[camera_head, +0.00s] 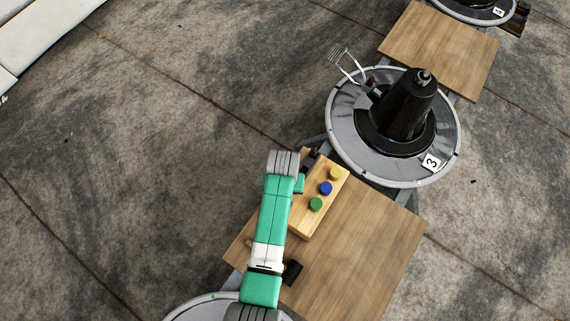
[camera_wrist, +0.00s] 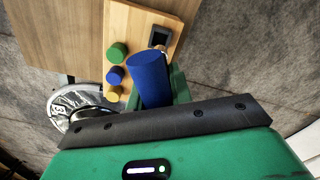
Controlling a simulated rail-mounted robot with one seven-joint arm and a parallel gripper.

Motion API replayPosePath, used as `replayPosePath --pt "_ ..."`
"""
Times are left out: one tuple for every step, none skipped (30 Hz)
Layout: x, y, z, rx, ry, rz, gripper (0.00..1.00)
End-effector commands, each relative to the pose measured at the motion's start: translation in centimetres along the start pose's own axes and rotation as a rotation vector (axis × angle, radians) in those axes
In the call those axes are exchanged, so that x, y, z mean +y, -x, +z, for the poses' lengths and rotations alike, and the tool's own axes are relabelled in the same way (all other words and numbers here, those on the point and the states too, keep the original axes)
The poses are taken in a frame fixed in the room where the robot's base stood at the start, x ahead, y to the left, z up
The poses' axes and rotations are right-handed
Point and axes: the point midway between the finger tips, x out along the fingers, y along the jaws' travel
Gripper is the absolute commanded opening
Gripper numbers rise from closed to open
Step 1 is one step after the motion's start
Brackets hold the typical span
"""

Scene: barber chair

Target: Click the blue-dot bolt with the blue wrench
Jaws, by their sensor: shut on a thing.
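My gripper (camera_wrist: 168,92) is shut on a blue cylinder, which looks like the handle of the blue wrench (camera_wrist: 149,78). It sits close above a wooden block (camera_head: 307,222). In the wrist view the cylinder's far end lies near a dark square (camera_wrist: 160,34) on the block (camera_wrist: 136,22), with a small pale metal part beside it. In the head view my arm hides the held cylinder. The block carries a green knob (camera_head: 316,204), a blue knob (camera_head: 326,188) and a yellow knob (camera_head: 334,173).
The block stands on a wooden board (camera_head: 370,262). Beyond it is a round grey base (camera_head: 345,145) labelled 3, with a black column (camera_head: 408,105) and a metal footrest (camera_head: 344,62). A second board (camera_head: 440,50) lies behind. Concrete floor is open at left.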

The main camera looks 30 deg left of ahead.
Motion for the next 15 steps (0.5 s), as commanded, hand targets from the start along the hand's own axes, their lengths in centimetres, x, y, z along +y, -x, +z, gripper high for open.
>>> replayPosePath --pt "0.0 0.3 0.0 0.0 0.0 0.0 0.0" --pt "0.0 0.3 0.0 0.0 0.0 0.0 0.0" --pt "0.0 0.4 0.1 -0.001 -0.001 0.0 0.0" --pt "0.0 -0.3 0.0 0.0 -0.001 0.0 0.0" --pt "0.0 -0.6 0.0 0.0 -0.001 0.0 0.0" --pt "0.0 -0.9 0.0 0.001 -0.001 0.0 0.0" --pt "0.0 -1.1 0.0 0.001 -0.001 0.0 0.0" --pt "0.0 -1.3 0.0 0.001 -0.001 0.0 0.0" --pt "0.0 -1.6 0.0 0.001 -0.001 0.0 0.0" --pt "0.0 -1.8 0.0 0.001 -0.001 0.0 0.0" --pt "0.0 -2.0 0.0 0.001 -0.001 0.0 0.0" --pt "0.0 -2.3 0.0 0.0 -0.001 0.0 0.0" --pt "0.0 -2.5 0.0 0.0 -0.001 0.0 0.0" --pt "0.0 -2.7 0.0 0.0 -0.001 0.0 0.0" --pt "0.0 -3.0 0.0 0.0 -0.001 0.0 0.0"
